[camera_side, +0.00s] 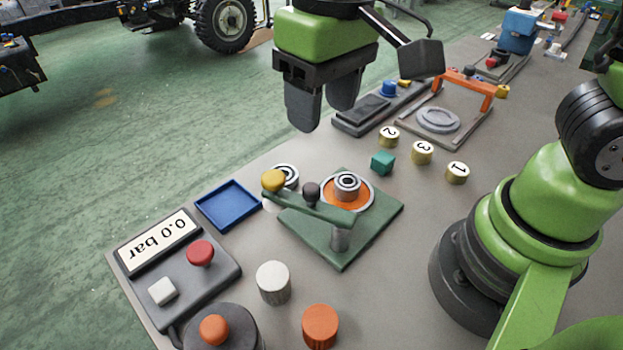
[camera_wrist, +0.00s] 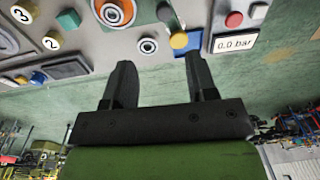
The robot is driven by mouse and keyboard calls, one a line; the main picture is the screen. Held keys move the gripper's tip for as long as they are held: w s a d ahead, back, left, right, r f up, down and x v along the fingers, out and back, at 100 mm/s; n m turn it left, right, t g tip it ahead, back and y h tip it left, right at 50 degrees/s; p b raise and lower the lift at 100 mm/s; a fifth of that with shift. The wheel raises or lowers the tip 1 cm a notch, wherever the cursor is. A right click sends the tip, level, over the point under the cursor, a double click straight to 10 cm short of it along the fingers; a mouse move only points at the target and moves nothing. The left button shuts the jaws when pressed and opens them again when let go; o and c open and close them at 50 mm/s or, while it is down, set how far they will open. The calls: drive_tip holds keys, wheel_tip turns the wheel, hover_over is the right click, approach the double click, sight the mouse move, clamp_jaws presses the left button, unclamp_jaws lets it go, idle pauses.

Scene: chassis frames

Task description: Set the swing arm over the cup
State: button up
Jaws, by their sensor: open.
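The green swing arm (camera_side: 312,205) pivots on a grey post (camera_side: 340,238) at the front of a green base plate (camera_side: 368,222). Its free end, with a yellow knob (camera_side: 273,180), points left; a dark knob (camera_side: 311,192) stands midway. A ringed metal cup (camera_side: 347,184) sits in an orange disc (camera_side: 330,203) on the plate; the arm lies beside it. A second ringed round part (camera_side: 287,174) stands behind the yellow knob, partly hidden. My gripper (camera_side: 323,115) is open and empty, high above the table and behind the arm. In the wrist view the yellow knob (camera_wrist: 179,41) is beyond the fingertips.
A blue tray (camera_side: 229,205) and a gauge box (camera_side: 176,263) reading 0.0 bar lie left. White (camera_side: 273,283) and orange (camera_side: 320,327) cylinders stand in front. A teal cube (camera_side: 383,162) and numbered yellow pieces (camera_side: 422,152) are right. A dark fixture (camera_side: 375,112) is behind.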

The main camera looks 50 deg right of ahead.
sight(311, 188)
drive_tip(key=shift+n+g+h, duration=0.3)
drive_tip(key=f, duration=0.4)
drive_tip(key=a+f, duration=0.1)
drive_tip(key=f, duration=0.7)
drive_tip(key=shift+w+a, duration=0.15)
drive_tip(key=shift+w, duration=0.05)
clamp_jaws()
